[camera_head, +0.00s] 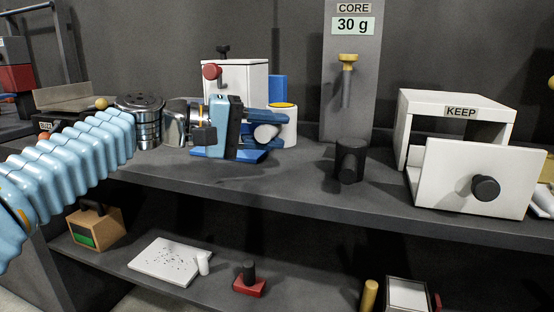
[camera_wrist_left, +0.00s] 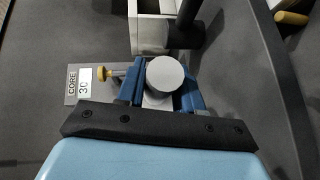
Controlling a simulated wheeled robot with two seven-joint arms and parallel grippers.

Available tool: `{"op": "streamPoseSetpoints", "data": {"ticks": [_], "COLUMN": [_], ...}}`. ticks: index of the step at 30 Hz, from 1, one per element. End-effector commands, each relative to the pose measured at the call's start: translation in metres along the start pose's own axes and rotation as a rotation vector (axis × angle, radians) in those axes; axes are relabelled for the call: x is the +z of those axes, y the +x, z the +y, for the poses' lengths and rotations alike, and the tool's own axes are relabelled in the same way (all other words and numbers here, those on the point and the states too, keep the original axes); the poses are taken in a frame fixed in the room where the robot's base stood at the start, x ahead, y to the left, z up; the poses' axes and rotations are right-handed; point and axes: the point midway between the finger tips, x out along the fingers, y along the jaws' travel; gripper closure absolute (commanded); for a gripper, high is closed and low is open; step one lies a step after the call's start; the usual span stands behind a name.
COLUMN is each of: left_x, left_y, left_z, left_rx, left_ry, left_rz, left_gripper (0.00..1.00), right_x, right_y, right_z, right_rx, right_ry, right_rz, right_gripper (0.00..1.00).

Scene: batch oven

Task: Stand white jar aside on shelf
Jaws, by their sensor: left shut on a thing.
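My left gripper (camera_head: 266,131) reaches in from the left, low over the upper shelf, its blue fingers pointing right. It is shut on a pale, round thing, which I take for the white jar (camera_head: 267,132). In the left wrist view, the jar (camera_wrist_left: 165,74) shows a round grey end between the two blue fingers, with a little white below it. The fingers hide much of its side. I cannot tell whether its base touches the shelf. A white container with a yellow rim (camera_head: 289,132) stands just behind the fingers. My right gripper is not in view.
A black knobbed weight (camera_head: 350,163) and the CORE post (camera_head: 363,100) are right of the gripper. The white KEEP box (camera_head: 430,113) stands farther right. A white lidded box (camera_head: 233,78) is behind, metal canisters (camera_head: 146,126) left. Shelf (camera_head: 312,182) between gripper and weight is bare.

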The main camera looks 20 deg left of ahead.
Motion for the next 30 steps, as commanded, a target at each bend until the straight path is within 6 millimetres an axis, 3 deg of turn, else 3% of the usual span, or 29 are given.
{"op": "streamPoseSetpoints", "data": {"ticks": [3,10,15,27,28,30], "left_x": [-0.010,-0.023,-0.018,-0.018,-0.018,-0.018], "left_y": [0.008,0.018,0.021,0.022,0.022,0.022], "left_z": [-0.017,-0.037,-0.061,-0.067,-0.066,-0.066], "left_rx": [0.001,0.001,0.001,0.002,0.001,0.001], "left_ry": [-0.001,-0.002,0.000,0.002,0.001,0.001], "left_rz": [0.000,0.001,0.001,0.001,0.001,0.001], "left_gripper": [1.00,1.00,1.00,1.00,0.61,0.50], "right_x": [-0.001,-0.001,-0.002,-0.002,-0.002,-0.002], "right_y": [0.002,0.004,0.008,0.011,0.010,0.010], "right_z": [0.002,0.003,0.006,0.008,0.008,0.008], "right_rx": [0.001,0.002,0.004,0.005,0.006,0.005], "right_ry": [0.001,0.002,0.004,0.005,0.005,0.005], "right_rz": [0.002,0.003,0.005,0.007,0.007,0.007], "right_gripper": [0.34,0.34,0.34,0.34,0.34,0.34]}}
